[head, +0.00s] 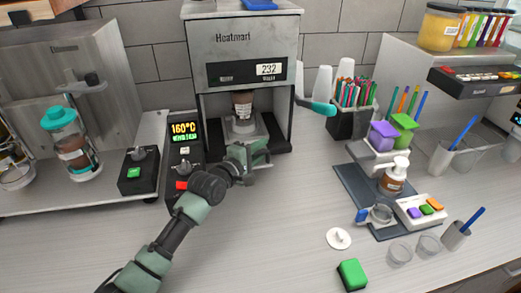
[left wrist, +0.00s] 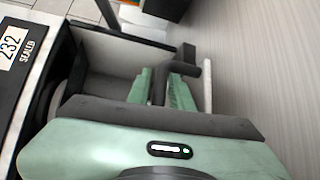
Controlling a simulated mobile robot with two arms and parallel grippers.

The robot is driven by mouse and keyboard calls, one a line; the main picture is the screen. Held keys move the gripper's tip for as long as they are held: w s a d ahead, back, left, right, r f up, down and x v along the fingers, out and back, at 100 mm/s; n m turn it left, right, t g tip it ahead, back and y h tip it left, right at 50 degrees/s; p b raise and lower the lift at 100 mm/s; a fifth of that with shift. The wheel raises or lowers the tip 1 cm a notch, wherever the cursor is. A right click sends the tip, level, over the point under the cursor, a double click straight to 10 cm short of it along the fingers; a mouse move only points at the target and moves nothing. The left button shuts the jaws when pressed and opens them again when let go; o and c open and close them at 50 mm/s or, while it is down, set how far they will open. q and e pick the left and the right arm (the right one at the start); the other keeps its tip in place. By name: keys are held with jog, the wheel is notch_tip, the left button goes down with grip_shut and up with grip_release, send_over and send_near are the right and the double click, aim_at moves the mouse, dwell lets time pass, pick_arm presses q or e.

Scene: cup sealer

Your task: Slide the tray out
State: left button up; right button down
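The cup sealer (head: 241,48) stands at the back middle, its display reading 232. Its tray (head: 241,129) is inside the lower opening, with a brown cup (head: 243,103) above it. My left gripper (head: 248,158) is at the front of the opening, by the tray's front. In the left wrist view, the green fingers (left wrist: 162,88) stand apart, one on each side of a dark bent handle (left wrist: 188,70). Whether they press on it is unclear. My right gripper is in neither view.
A temperature box (head: 184,131) reading 160°C stands left of the sealer. A teal-gripped lever (head: 318,107) sticks out on its right. A straw holder (head: 350,122) and a dark mat (head: 352,186) with dispensers lie further right. The counter in front is mostly clear.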

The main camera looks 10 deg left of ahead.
pick_arm(q)
grip_shut()
dwell(0.4)
jog(key=shift+f, duration=0.1)
dwell(0.5)
